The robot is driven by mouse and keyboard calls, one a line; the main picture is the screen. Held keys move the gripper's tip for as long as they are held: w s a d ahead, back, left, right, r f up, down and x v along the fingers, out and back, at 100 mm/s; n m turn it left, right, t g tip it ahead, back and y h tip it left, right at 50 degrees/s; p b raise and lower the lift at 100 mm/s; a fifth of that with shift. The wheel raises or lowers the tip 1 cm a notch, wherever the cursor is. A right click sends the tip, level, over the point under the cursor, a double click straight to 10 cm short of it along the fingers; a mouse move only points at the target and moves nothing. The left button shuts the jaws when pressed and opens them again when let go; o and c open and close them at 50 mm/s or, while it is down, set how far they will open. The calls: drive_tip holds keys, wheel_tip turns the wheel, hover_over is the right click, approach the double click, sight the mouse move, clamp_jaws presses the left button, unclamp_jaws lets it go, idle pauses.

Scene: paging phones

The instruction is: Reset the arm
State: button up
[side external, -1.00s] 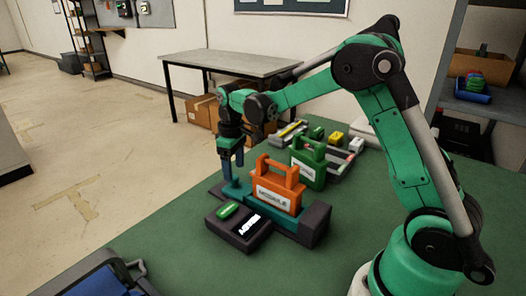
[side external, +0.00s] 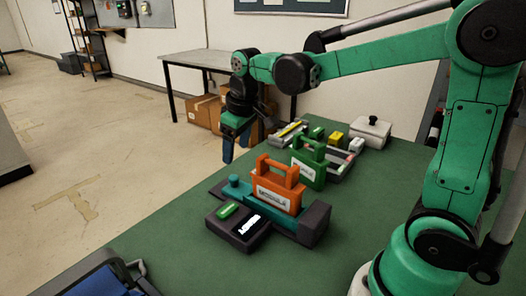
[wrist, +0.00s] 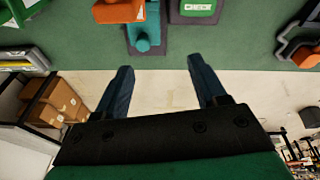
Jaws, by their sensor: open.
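My gripper (side external: 236,149) is open and empty, raised above the far left edge of the green table (side external: 180,255). Its two blue fingers (wrist: 158,88) show apart in the wrist view, with only floor between them. An orange phone-like block with a handle (side external: 277,190) stands upright in a teal and dark cradle (side external: 314,221), below and to the right of my gripper. A dark box (side external: 237,228) with a green button and a lit white label lies in front of the cradle. A green handled block (side external: 309,167) stands behind the orange one.
Trays with small parts (side external: 289,134) and a white lidded box (side external: 371,132) sit at the table's back. A grey side table (side external: 232,62) and cardboard boxes (side external: 203,108) stand beyond. The air around my gripper is clear.

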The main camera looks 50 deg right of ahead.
drive_tip(key=s+a+m+t, duration=0.2)
drive_tip(key=s+a+t, duration=0.2)
drive_tip(key=s, duration=0.5)
drive_tip(key=shift+f+t, duration=0.3)
drive_tip(key=shift+a, duration=0.1)
idle(0.8)
